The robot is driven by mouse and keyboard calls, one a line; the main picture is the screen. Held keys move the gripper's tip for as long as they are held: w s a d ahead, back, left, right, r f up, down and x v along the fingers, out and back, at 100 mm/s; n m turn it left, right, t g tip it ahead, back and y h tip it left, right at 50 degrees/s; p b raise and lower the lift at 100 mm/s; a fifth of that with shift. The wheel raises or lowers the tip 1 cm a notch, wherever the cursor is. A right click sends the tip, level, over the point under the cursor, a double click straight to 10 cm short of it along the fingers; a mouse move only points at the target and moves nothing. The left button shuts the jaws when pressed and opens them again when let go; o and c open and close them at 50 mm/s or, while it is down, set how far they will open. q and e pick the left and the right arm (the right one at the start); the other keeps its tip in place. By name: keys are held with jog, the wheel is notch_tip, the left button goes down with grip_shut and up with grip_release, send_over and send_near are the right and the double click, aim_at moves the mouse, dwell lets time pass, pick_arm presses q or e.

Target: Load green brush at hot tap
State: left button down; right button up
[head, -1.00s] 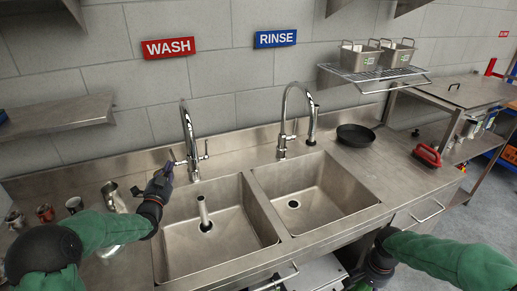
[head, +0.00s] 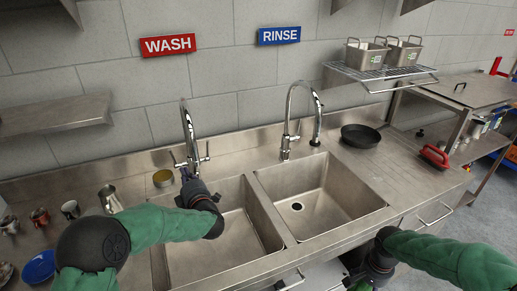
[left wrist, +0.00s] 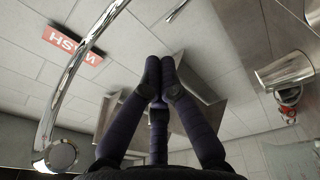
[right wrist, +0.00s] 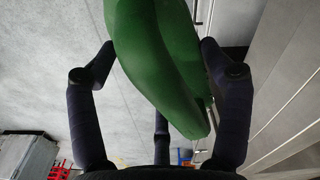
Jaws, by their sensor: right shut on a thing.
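The wash tap (head: 189,140) is a chrome gooseneck behind the left sink, with small levers at its base. No water shows from it. My left gripper (head: 187,174) is at the tap's base, close to its left lever; whether it touches is unclear. In the left wrist view its fingers (left wrist: 160,75) are together with nothing visible between them, and the chrome spout curves at left. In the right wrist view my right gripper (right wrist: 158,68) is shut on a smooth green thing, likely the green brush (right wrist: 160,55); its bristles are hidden. In the head view this gripper is low, before the counter front.
The wash sink (head: 240,235) and rinse sink (head: 330,195) lie side by side. Metal jugs (head: 108,198), a tan round tin (head: 163,178) and a blue bowl (head: 38,266) stand left. A black pan (head: 360,136) and red brush (head: 434,156) lie right. A wire shelf (head: 380,75) hangs above.

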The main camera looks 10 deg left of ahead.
pick_arm(q)
jog(key=f+n+g, duration=0.1)
jog(key=n, duration=0.2)
pick_arm(e)
jog(key=shift+w+a+f, duration=0.1)
jog(key=shift+w, duration=0.1)
pick_arm(q)
jog(key=b, duration=0.3)
send_near(171, 152)
jog(key=x, duration=0.7)
pick_arm(e)
notch_tip(171, 152, down, 3)
jog(key=shift+r, duration=0.1)
pick_arm(q)
jog(key=shift+w+f+y, duration=0.15)
jog(key=shift+f+y, duration=0.15)
jog(key=shift+f, duration=0.05)
pick_arm(e)
jog(key=shift+r, duration=0.1)
pick_arm(q)
jog(key=shift+w+a+r+g+p, duration=0.3)
jog(key=shift+w+r+g+p, duration=0.1)
jog(key=shift+p, duration=0.6)
pick_arm(e)
jog(key=shift+r, duration=0.9)
jog(key=shift+s+r, duration=0.15)
